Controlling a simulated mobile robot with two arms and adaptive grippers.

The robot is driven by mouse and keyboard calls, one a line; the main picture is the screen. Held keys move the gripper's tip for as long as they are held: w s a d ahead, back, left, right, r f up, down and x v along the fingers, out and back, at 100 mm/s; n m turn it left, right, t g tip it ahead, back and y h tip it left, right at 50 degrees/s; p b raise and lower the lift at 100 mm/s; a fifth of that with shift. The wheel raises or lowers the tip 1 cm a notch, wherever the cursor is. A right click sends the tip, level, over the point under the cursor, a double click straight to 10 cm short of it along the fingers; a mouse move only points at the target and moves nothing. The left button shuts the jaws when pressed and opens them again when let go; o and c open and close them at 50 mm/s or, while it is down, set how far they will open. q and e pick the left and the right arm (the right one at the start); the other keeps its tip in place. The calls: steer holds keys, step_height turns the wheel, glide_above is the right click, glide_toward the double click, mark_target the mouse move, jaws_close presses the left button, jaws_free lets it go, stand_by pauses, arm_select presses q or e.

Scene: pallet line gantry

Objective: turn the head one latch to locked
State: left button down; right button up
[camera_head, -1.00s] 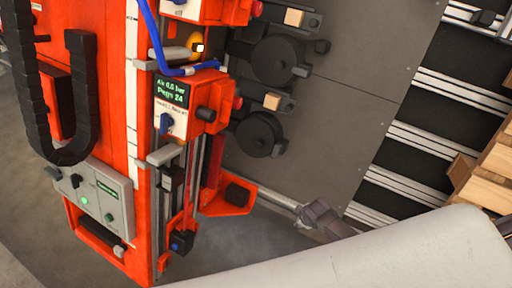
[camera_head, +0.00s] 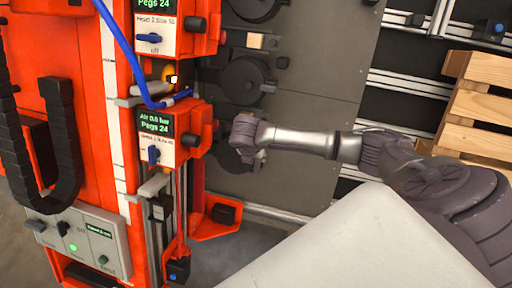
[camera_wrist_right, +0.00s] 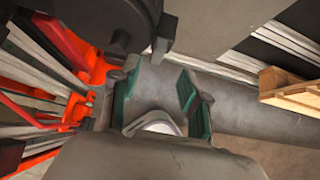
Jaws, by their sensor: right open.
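The orange machine (camera_head: 75,140) carries two stacked orange heads. The lower head (camera_head: 165,130) has a green-lit display and a blue lever (camera_head: 153,156) that stands upright. The upper head (camera_head: 165,35) has a similar display and a blue lever (camera_head: 148,37) lying level. The small print is too blurred to tell surely which is head one or which lever is its latch. My right gripper (camera_head: 247,137) is right of the lower head, apart from its lever. In the wrist view its green-padded fingers (camera_wrist_right: 157,85) are open with nothing between them. My left gripper is not in view.
Black round discs (camera_head: 240,80) on arms sit just above my right gripper; one also shows in the wrist view (camera_wrist_right: 105,22). A blue hose (camera_head: 125,50) hangs before the heads. A grey control box (camera_head: 85,240) is lower left. Wooden pallets (camera_head: 480,105) stand right.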

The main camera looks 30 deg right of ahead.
mark_target(257, 162)
steer(key=x, duration=0.7)
steer(key=shift+w+f, duration=0.1)
steer(key=shift+f, duration=0.15)
jaws_close()
